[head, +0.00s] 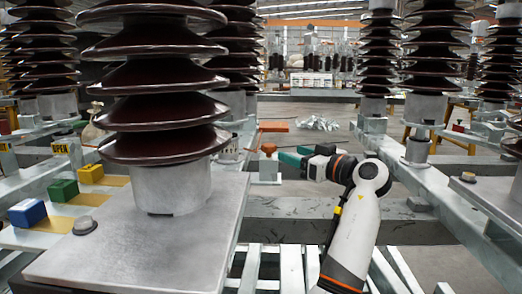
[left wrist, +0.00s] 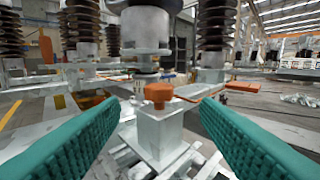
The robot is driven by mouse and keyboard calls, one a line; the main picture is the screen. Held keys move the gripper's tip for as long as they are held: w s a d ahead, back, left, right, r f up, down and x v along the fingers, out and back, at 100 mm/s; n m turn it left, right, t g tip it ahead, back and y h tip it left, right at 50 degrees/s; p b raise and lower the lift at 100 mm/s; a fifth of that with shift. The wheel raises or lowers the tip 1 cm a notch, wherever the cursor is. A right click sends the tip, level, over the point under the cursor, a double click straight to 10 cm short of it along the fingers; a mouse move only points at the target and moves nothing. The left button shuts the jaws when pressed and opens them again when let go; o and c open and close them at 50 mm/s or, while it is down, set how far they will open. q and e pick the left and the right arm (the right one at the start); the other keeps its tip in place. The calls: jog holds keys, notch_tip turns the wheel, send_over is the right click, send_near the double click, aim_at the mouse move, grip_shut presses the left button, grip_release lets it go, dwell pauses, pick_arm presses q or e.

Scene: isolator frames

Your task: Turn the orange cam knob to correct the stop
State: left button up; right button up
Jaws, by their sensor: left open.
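The orange cam knob (head: 268,148) sits on top of a pale grey block, just left of my left gripper (head: 294,155) in the head view. In the left wrist view the knob (left wrist: 158,93) is a faceted orange cap on the grey block (left wrist: 160,135), centred between and beyond the teal fingers. My left gripper is open and empty, its two ribbed teal fingers spread wide and pointing at the knob. The fingers look apart from the knob. My right gripper is not in view.
A large dark brown ribbed insulator (head: 160,90) on a grey plate (head: 120,255) stands close at left. Blue (head: 27,213), green (head: 64,190) and yellow (head: 90,173) blocks lie beside it. Grey rails run below my arm.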

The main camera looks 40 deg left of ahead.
aim_at(264, 144)
pick_arm(q)
jog(key=a+b, duration=0.1)
jog(key=a, duration=0.3)
jog(key=a+b, duration=0.1)
jog(key=a, duration=0.3)
jog(key=a+b, duration=0.1)
jog(key=a, duration=0.2)
jog(key=shift+w+a, duration=0.4)
jog(key=shift+c, duration=0.6)
jog(key=c, duration=0.9)
